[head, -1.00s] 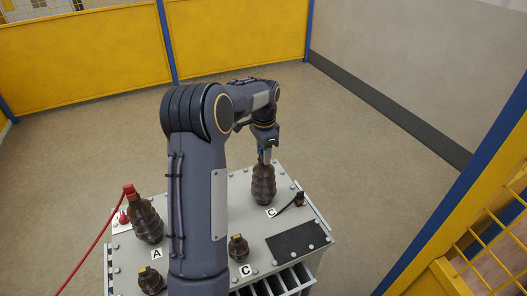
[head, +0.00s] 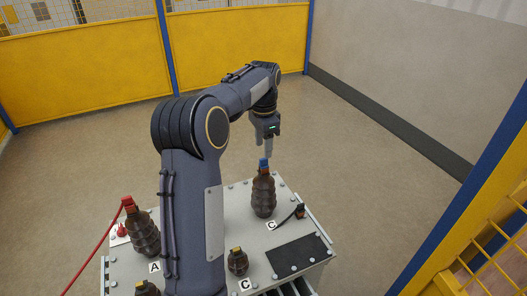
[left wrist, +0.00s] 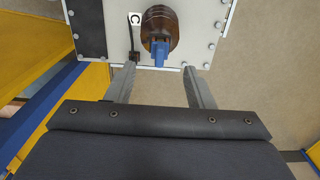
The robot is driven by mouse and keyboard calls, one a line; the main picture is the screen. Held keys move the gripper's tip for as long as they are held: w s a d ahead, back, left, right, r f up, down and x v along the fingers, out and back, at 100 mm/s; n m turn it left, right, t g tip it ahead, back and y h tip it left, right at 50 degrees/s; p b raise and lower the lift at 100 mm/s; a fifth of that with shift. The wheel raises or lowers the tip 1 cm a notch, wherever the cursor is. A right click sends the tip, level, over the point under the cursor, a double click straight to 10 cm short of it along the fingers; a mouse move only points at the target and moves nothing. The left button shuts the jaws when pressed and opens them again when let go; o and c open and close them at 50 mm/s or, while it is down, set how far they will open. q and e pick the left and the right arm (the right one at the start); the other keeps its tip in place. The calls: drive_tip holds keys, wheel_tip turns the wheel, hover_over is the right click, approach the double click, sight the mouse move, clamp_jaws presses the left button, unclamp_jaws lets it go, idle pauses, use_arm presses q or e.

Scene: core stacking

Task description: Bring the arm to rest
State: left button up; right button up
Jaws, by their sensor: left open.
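My left gripper (head: 268,148) is open and empty, above and just behind a large dark brown ribbed core (head: 263,196) with a blue top. The core stands upright on the grey table by a C label. In the left wrist view, my left gripper (left wrist: 165,90) has its two fingers spread apart, with the core's blue top (left wrist: 159,52) beyond them and no contact visible. My left arm (head: 190,190) spans the middle of the head view and hides part of the table. My right gripper is not in view.
A large core with a red top (head: 143,232) stands at the table's left by label A, near a red cable (head: 95,248). Small cores (head: 238,262) (head: 147,288) stand at the front. A black pad (head: 297,251) lies front right. Yellow panels (head: 85,65) enclose the floor.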

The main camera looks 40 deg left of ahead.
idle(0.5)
use_arm(q)
drive_tip(key=s+d+r+n+t+h, duration=0.1)
drive_tip(key=s+d+r+n+t, duration=0.1)
drive_tip(key=s+d, duration=0.45)
drive_tip(key=s+d+r+n+t+h, duration=0.1)
drive_tip(key=s+d+r, duration=0.2)
drive_tip(key=s+d, duration=0.3)
drive_tip(key=s+d+f+n+t+h, duration=0.1)
drive_tip(key=s+d+f+n, duration=0.1)
drive_tip(key=s+d, duration=0.3)
drive_tip(key=s+d+f+n+t, duration=0.1)
drive_tip(key=s+d+f, duration=0.3)
drive_tip(key=s, duration=0.6)
drive_tip(key=shift+s+d+f+n+t+h, duration=0.15)
drive_tip(key=shift+d+f+n+t+h, duration=0.2)
drive_tip(key=shift+d+n, duration=0.2)
